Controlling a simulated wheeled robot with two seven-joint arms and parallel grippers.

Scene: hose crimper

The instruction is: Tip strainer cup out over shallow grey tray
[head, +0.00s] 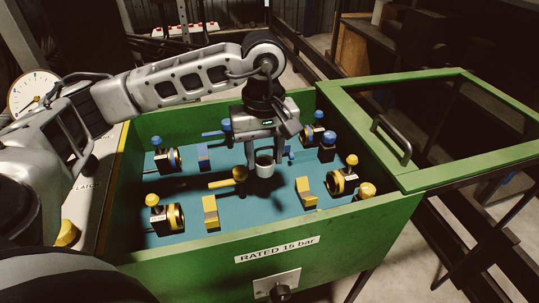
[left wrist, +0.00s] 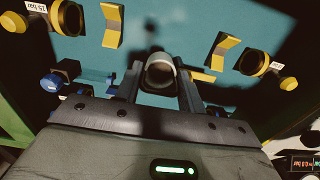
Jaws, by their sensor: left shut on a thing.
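My left gripper (head: 265,153) hangs pointing down inside the green box, over its blue-green floor. It is shut on a small cup (head: 264,169) with a pale rim and a darker body, which looks like the strainer cup. The cup looks roughly upright; whether it touches the floor is hard to tell. In the left wrist view the cup (left wrist: 160,72) sits between the two fingers, its round dark opening showing; its contents cannot be made out. I cannot make out a shallow grey tray in either view. My right gripper is not in view.
Yellow and blue knobbed fittings and angled blocks, such as a yellow block (head: 210,212), stand around the cup. The green box wall (head: 300,245) encloses them. An open framed lid (head: 480,170) with a handle is at right. A round gauge (head: 33,92) is at left.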

